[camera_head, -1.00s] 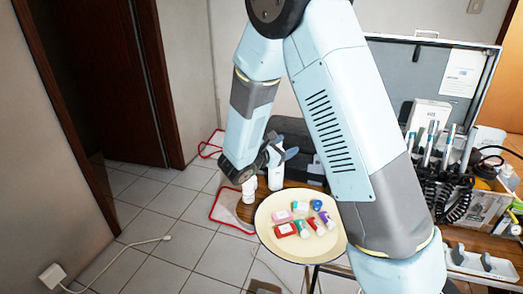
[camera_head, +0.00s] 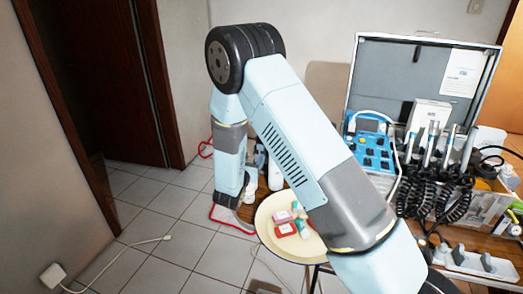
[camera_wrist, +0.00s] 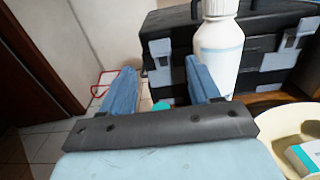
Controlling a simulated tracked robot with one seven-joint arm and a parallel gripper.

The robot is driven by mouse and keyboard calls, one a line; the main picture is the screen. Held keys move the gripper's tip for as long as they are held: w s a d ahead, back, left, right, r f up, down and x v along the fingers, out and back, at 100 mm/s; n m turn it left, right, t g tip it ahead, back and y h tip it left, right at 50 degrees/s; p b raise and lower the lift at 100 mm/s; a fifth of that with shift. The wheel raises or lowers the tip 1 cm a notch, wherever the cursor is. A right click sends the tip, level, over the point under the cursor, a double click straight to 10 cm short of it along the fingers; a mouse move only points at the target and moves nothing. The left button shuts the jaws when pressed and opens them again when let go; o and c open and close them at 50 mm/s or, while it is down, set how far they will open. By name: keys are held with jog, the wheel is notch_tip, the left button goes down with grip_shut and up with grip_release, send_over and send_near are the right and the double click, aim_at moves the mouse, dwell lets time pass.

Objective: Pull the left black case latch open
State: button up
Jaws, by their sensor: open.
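The black case (camera_wrist: 254,22) stands at the back in the wrist view, with grey latches on its front. Its left latch (camera_wrist: 160,50) shows between the fingers of my gripper (camera_wrist: 160,72), beyond their tips. The gripper is open, with one blue finger on each side and nothing held. I cannot tell how much space is left between the fingertips and the latch. The right latch (camera_wrist: 303,28) is at the right edge. In the head view my arm hides the case.
A white bottle (camera_wrist: 218,48) stands in front of the case, close beside the right finger. A cream plate (camera_wrist: 268,124) with small boxes is at the lower right. In the head view a blue device (camera_head: 371,144) and an open grey case (camera_head: 410,75) stand at right.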

aim_at(261, 148)
jog(key=x, duration=0.8)
grip_shut()
jog(key=shift+d, duration=0.45)
jog(key=shift+s+a+f, duration=0.1)
jog(key=shift+a, duration=0.2)
